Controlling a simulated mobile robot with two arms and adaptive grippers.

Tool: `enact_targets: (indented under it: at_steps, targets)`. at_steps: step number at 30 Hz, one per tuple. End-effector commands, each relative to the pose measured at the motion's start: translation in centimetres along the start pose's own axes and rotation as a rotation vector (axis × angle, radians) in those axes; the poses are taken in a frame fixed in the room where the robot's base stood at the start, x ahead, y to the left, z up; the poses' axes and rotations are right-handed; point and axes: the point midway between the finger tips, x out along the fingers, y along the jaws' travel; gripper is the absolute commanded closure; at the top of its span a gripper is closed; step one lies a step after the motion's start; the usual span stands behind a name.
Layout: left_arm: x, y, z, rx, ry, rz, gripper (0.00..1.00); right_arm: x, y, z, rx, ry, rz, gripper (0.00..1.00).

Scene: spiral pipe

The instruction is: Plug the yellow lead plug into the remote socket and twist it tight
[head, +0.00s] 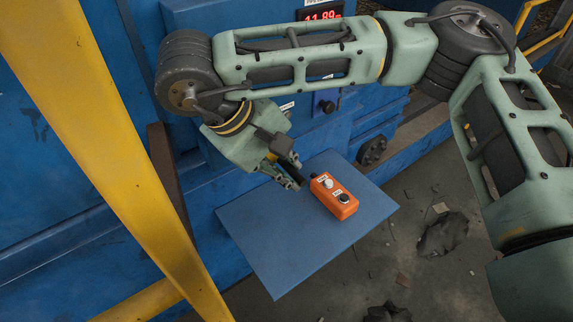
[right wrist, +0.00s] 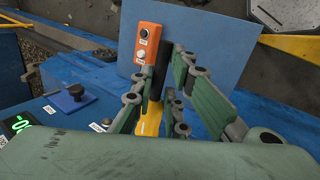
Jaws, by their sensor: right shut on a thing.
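The orange remote (head: 334,196) lies on the blue shelf, with a white and a black button on top. It also shows in the right wrist view (right wrist: 147,47). My right gripper (head: 291,176) is beside the remote's upper left end. In the right wrist view its fingers (right wrist: 164,72) are around the lead plug, which has a black part (right wrist: 153,108) and a yellow part (right wrist: 151,124). The plug's black part lies close to the near end of the remote. The fingers hide part of the plug, and I cannot tell whether it touches the socket. My left gripper is not in view.
The blue shelf (head: 272,238) juts from the blue machine (head: 50,140). A yellow post (head: 105,130) stands at the left. A red display (head: 323,13) and a dark knob (head: 328,106) are on the machine. The shelf is bare around the remote.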

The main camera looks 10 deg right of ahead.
Motion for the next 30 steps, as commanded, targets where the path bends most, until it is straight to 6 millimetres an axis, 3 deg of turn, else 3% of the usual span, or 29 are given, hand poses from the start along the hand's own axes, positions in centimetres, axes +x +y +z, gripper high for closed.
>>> enact_targets:
  at_steps: [30]
  targets:
    - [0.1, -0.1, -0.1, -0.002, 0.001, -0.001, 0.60, -0.1, 0.1, -1.7, 0.000, 0.000, 0.000, 1.00]
